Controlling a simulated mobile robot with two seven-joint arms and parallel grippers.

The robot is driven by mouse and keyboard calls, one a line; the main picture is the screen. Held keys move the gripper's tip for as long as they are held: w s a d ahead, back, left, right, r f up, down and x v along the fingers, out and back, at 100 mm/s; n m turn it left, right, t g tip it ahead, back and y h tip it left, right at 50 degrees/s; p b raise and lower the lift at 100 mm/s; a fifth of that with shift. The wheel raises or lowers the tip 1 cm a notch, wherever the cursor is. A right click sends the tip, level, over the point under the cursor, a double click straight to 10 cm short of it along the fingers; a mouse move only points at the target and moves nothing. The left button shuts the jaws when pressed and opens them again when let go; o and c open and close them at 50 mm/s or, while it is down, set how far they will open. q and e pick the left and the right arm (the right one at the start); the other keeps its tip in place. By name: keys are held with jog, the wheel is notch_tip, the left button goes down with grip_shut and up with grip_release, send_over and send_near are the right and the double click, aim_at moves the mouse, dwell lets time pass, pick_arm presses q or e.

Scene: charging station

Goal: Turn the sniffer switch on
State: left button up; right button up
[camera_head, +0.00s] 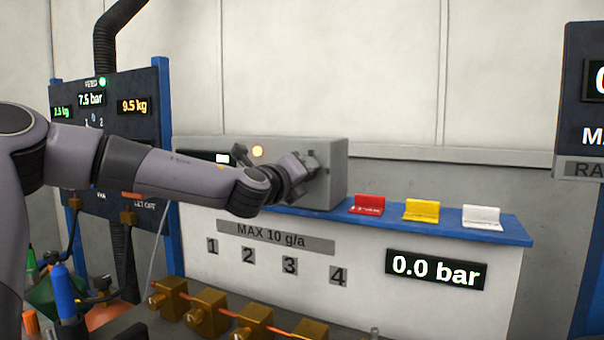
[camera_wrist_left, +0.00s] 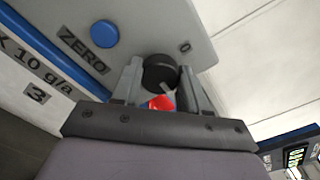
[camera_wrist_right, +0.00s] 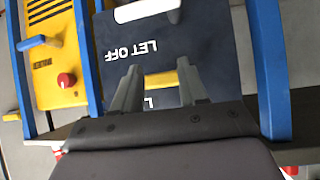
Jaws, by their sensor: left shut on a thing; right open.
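My left gripper (camera_head: 303,172) is at the box's front and hides the knob in the head view. In the left wrist view its fingers (camera_wrist_left: 163,85) are on either side of the knob, shut on it. My right gripper (camera_wrist_right: 158,88) is open and empty, pointing at a dark blue panel (camera_wrist_right: 205,55); it is outside the head view.
A blue ZERO button (camera_wrist_left: 103,33) is close to the knob. Red (camera_head: 368,204), yellow (camera_head: 421,210) and white (camera_head: 482,216) tags stand on the shelf (camera_head: 515,234) to the right. Several brass valves (camera_head: 250,322) are below. A panel with gauges (camera_head: 88,85) stands at the left.

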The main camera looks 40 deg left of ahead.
pick_arm(q)
jog(key=o, duration=1.1)
jog(key=shift+c, duration=0.2)
jog(key=b+v, duration=0.1)
jog(key=v, duration=0.6)
